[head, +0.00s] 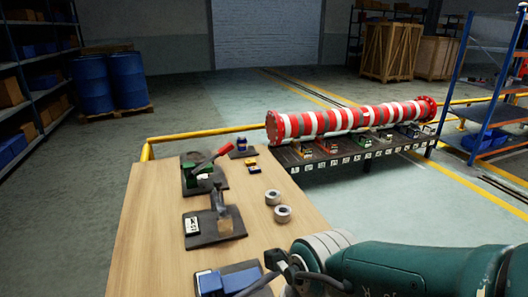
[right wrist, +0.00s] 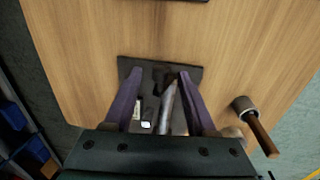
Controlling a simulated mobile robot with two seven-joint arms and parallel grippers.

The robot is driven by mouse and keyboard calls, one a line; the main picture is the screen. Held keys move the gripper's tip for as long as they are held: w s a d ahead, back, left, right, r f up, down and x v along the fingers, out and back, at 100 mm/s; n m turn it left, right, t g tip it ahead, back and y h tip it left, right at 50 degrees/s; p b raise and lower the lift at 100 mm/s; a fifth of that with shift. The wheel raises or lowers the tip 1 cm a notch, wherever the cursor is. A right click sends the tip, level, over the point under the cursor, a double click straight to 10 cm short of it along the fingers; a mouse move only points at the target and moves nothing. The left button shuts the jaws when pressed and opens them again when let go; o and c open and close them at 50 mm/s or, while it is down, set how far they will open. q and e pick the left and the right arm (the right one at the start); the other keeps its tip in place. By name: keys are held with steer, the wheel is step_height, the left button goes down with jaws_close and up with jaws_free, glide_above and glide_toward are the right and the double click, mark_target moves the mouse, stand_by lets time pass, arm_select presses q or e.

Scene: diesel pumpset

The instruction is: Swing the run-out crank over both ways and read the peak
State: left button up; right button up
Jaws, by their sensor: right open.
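In the right wrist view my right gripper (right wrist: 160,74) is open. Its two purple-grey fingers spread above a dark plate (right wrist: 128,66) that carries a grey metal bar (right wrist: 167,98) and a small white piece. The bar shows between the fingers; I cannot tell whether they touch it. To the right is a crank-like part (right wrist: 243,105) with a metal cylinder and a wooden handle (right wrist: 262,137). In the head view my right arm comes in from the lower right; its fingers are not clear there. A dial or reading is not legible. My left gripper is in neither view.
The wooden table (head: 150,235) holds a green fixture (head: 195,178) with a red lever, a grey fixture (head: 217,210) on a dark plate, two metal rings (head: 282,213) and a blue item (head: 228,279). A red-and-white column (head: 350,118) lies behind, near a yellow rail (head: 195,133).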

steer(key=shift+c, duration=0.4)
jaws_close()
steer(key=shift+d, duration=0.1)
steer(key=shift+w+d+f, duration=0.1)
steer(key=shift+d, duration=0.15)
steer(key=d+y+b, duration=0.1)
steer(key=y+b, duration=0.1)
steer(key=b, duration=0.1)
steer(key=d+g+y+b, duration=0.1)
steer(key=y+b, duration=0.1)
steer(key=b, duration=0.2)
steer(key=w+d+g+y+b, duration=0.1)
steer(key=y+b, duration=0.1)
steer(key=b, duration=0.1)
steer(key=shift+d+f+y+b, duration=0.15)
steer(key=shift+f+y+b, duration=0.15)
steer(key=shift+f, duration=0.05)
